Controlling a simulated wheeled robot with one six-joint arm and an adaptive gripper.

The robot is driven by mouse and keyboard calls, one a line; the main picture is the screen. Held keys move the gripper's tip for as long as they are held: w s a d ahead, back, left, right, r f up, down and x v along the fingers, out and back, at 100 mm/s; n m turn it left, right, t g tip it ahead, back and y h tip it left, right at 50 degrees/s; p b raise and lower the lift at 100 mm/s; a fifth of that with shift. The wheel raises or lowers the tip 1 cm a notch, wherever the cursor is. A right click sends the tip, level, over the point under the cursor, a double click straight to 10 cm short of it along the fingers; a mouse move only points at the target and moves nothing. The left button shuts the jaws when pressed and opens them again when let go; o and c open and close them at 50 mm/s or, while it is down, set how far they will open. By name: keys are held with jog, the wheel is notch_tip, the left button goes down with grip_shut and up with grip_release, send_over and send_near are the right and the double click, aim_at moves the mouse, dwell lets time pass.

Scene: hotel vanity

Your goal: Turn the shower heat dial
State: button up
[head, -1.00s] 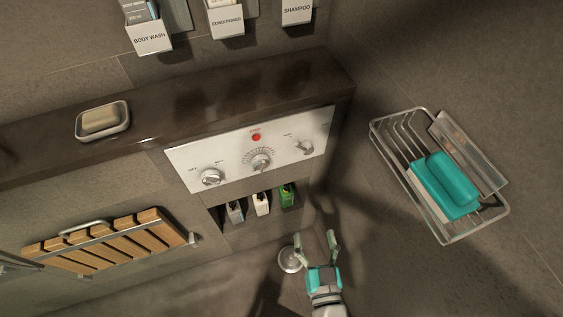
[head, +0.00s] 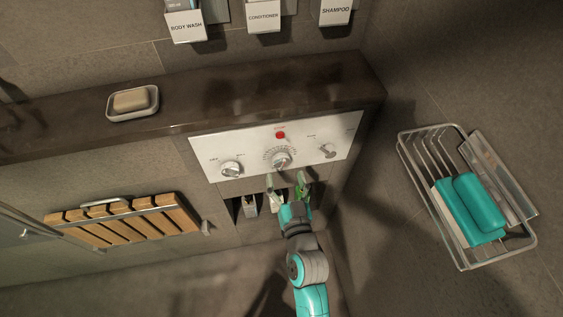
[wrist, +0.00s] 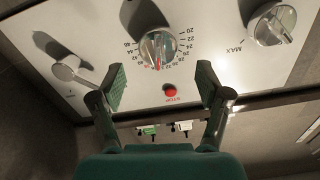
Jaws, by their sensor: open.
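The shower heat dial (head: 281,159) is the middle silver knob on the white control panel (head: 207,148), with a numbered scale around it. In the wrist view the dial (wrist: 158,48) sits beyond the fingertips, near the middle, with a red mark at its scale edge. My gripper (head: 286,181) is open and empty, just below the dial in the head view. In the wrist view my gripper's (wrist: 162,82) two fingers stand wide apart, roughly lined up left and right of the dial and not touching it.
A red button (head: 280,135), a left knob (head: 231,168) and a right lever (head: 327,151) share the panel. Small bottles (head: 250,206) stand in a niche below, partly hidden by my gripper. A soap dish (head: 133,103) sits on the ledge; a wire basket (head: 408,150) hangs right.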

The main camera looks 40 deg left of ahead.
aim_at(282, 166)
jog(key=shift+x, duration=2.6)
jog(key=c, duration=1.2)
